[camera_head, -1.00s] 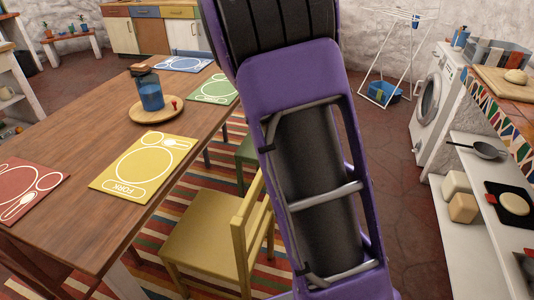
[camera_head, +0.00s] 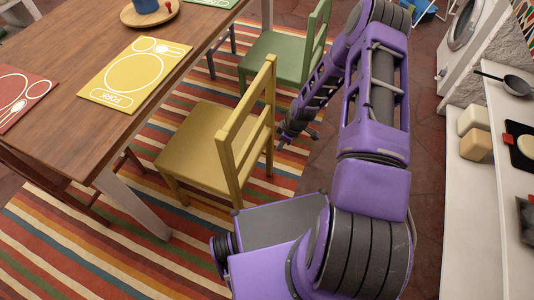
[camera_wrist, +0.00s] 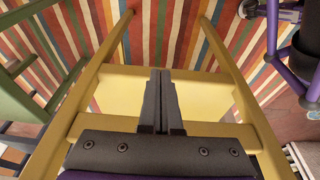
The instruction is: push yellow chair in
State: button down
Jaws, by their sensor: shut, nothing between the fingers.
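The yellow chair (camera_head: 200,140) stands on the striped rug beside the long side of the wooden table (camera_head: 60,40), its seat facing the table edge and most of the seat showing clear of the tabletop. Its slatted back is on the side away from the table. My gripper (camera_head: 284,138) is at the back side of the chair, fingers together and empty. In the wrist view, my shut fingers (camera_wrist: 162,98) are in front of the yellow chair back (camera_wrist: 232,80), between its two posts. I cannot tell whether they touch it.
A green chair (camera_head: 285,55) stands just beyond the yellow one. A yellow placemat (camera_head: 135,75) lies on the table. A table leg (camera_head: 135,205) is left of the chair. A white shelf unit (camera_head: 470,210) bounds the floor on the right.

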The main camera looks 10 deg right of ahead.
jog(key=w+a+f+b, duration=0.1)
jog(key=w+a+f, duration=0.1)
jog(key=f, duration=0.3)
jog(key=w+a+f+b, duration=0.1)
jog(key=a+f, duration=0.3)
jog(key=f, duration=0.1)
jog(key=shift+w+f, duration=0.15)
jog(key=shift+w, duration=0.2)
